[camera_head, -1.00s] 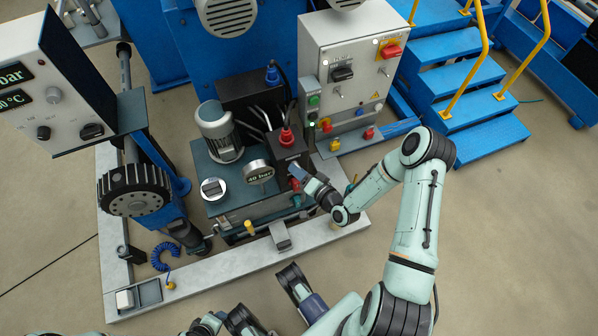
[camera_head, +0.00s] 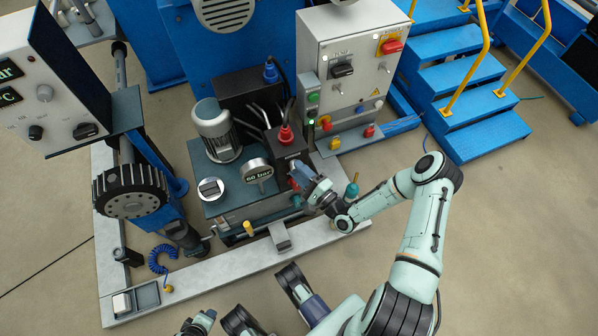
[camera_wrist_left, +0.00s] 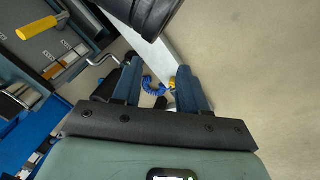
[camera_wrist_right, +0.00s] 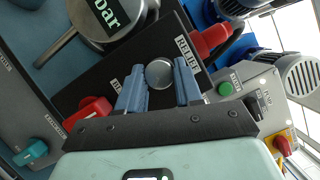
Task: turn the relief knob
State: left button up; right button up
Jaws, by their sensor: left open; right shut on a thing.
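The relief knob (camera_wrist_right: 159,73) is a round silver knob on a dark block, beside a RELIEF label in the right wrist view. My right gripper (camera_wrist_right: 160,85) is shut on it, one blue finger on each side. In the head view my right gripper (camera_head: 298,174) reaches the block's front and hides the knob. The round gauge (camera_head: 257,170) beside the block reads 60 bar; part of it shows in the right wrist view (camera_wrist_right: 103,18). My left gripper (camera_wrist_left: 157,85) is open and empty, above the frame and floor in the left wrist view.
A red knob (camera_wrist_right: 93,107) and a teal knob (camera_wrist_right: 35,152) sit close to my right gripper. A red-capped connector (camera_head: 286,134) stands on the block. A grey control cabinet (camera_head: 345,75) stands behind. Open floor (camera_head: 500,240) lies at right.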

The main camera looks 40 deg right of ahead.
jog(key=shift+f+m, duration=0.15)
jog(key=shift+m, duration=0.75)
pick_arm(q)
jog(key=shift+s+a+f+b, duration=0.2)
jog(key=shift+s+f+b, duration=0.15)
jog(key=shift+f, duration=0.25)
jog(key=shift+s+a+f+b, duration=0.15)
jog(key=shift+s+f+b, duration=0.15)
jog(key=shift+f, duration=0.3)
pick_arm(e)
jog(key=shift+m+t+h, duration=0.5)
jog(key=shift+m+t, duration=0.1)
jog(key=shift+m, duration=0.7)
jog(key=o, duration=1)
jog(key=shift+o, duration=0.2)
